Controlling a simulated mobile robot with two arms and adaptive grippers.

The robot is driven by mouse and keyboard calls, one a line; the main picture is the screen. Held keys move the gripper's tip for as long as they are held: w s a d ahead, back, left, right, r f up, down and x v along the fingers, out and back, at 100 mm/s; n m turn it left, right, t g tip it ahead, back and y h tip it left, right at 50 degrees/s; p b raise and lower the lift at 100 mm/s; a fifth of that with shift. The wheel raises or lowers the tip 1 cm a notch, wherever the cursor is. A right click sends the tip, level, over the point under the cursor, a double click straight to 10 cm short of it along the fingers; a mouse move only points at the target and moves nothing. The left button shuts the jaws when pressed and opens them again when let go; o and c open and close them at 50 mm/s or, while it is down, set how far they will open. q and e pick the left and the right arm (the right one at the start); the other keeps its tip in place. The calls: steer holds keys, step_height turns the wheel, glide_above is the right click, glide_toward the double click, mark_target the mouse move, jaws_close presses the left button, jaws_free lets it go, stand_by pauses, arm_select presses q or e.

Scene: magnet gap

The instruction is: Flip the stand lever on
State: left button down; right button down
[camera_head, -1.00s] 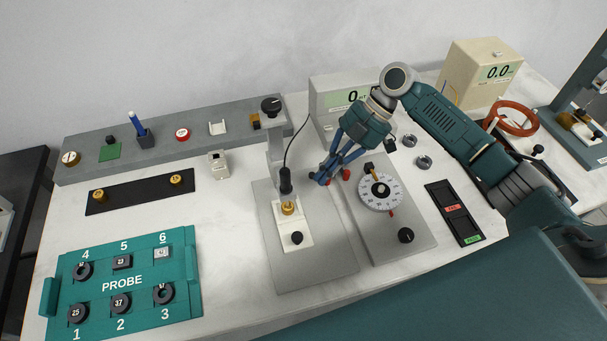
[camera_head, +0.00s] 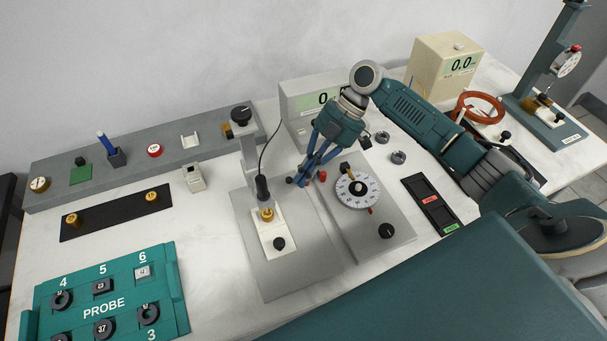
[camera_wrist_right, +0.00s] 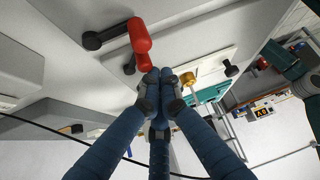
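The stand (camera_head: 250,158) is a grey post on a grey base plate, with a dark probe hanging over a brass piece. A red-handled lever with a black pivot (camera_wrist_right: 140,38) shows large in the right wrist view; its red part (camera_head: 322,177) is small in the head view, just right of my fingers. My right gripper (camera_head: 298,182) points down between the post and the white dial. In the wrist view its fingertips (camera_wrist_right: 160,86) are together, close below the red end, with nothing visible between them. Contact with the lever cannot be told. My left gripper is not in view.
The white dial (camera_head: 357,188) is close right of my fingers. A grey meter box (camera_head: 300,100) stands behind my right gripper. A teal probe tray (camera_head: 165,300) is at front left. A black panel with red and green labels (camera_head: 430,200) lies right of the dial.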

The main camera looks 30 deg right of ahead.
steer(key=s+v, duration=0.1)
steer(key=v, duration=1.1)
steer(key=shift+w, duration=0.45)
